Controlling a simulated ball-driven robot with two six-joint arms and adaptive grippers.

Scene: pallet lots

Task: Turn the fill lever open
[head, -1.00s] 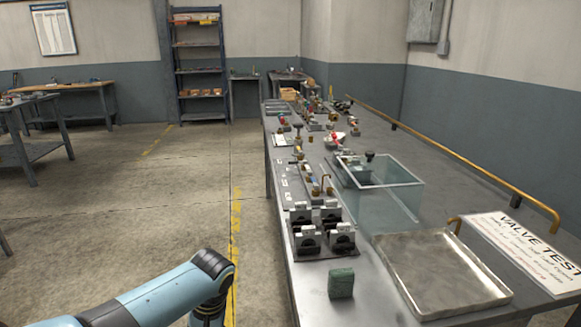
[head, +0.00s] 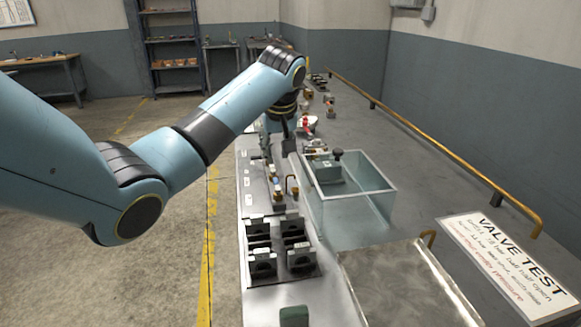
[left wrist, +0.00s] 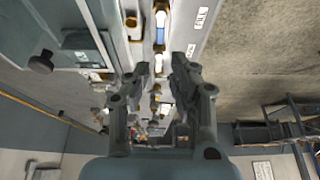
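My left gripper (head: 277,140) hangs over the left side of the bench, partly hidden by its own wrist in the head view. In the left wrist view its fingers (left wrist: 160,64) are apart, with nothing held between them. A line of small brass, white and blue fittings (left wrist: 160,34) runs just beyond and between the fingertips. A white FILL label (left wrist: 201,18) lies on the bench plate beside this line. I cannot tell which part is the fill lever or how it is turned. My right gripper is not in view.
An open clear tank (head: 350,212) stands right of the fittings. Black clamp blocks (head: 280,255), a green block (head: 294,316), a metal tray (head: 390,285) and a VALVE TEST sign (head: 505,262) are nearer. A yellow rail (head: 440,155) edges the bench's right side.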

